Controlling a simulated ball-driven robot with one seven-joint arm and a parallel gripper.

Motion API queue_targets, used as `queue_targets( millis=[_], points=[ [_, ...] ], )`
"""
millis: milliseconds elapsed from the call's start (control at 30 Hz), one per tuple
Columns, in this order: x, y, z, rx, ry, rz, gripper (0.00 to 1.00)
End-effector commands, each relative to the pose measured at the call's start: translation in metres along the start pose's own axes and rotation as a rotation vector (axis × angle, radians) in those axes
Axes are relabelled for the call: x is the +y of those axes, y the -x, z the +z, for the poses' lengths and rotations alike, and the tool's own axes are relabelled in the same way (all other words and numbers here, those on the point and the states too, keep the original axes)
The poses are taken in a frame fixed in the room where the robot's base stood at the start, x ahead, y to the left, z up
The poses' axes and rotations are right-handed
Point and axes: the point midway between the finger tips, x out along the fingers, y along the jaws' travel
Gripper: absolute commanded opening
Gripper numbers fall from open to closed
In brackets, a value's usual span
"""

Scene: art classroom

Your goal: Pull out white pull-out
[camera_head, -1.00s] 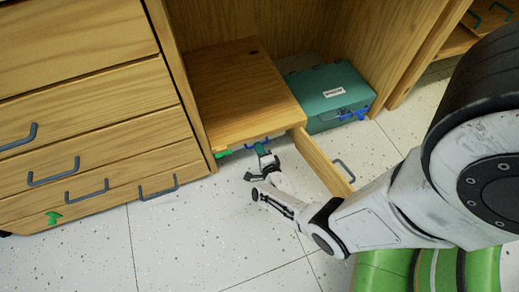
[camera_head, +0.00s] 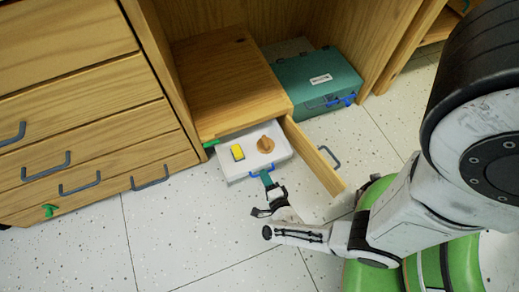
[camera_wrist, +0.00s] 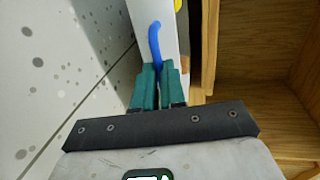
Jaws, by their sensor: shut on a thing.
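The white pull-out (camera_head: 225,164) sticks out of the low wooden box, with its blue handle (camera_head: 285,168) on its front. A yellow block (camera_head: 238,152) and a round brown wooden thing (camera_head: 265,144) sit on its top. My gripper (camera_head: 267,179) is at the handle, its green fingertips closed there. In the wrist view my gripper (camera_wrist: 159,84) has its two green fingers shut at the lower end of the blue handle (camera_wrist: 156,42), against the white front (camera_wrist: 172,40). The fingers hide the gripped part.
The wooden box (camera_head: 225,85) has an open door (camera_head: 312,158) with a grey handle just right of the pull-out. A teal case (camera_head: 320,85) stands behind right. A drawer cabinet (camera_head: 80,120) is at the left. The speckled floor in front is clear.

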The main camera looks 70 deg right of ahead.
Motion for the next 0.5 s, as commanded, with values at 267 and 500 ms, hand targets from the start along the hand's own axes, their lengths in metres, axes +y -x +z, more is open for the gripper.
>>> queue_targets(
  millis=[267, 500],
  points=[
    [0.009, 0.035, 0.0, -0.001, 0.001, 0.002, 0.0],
    [0.01, 0.043, 0.0, -0.001, 0.0, 0.001, 0.0]
  ],
)
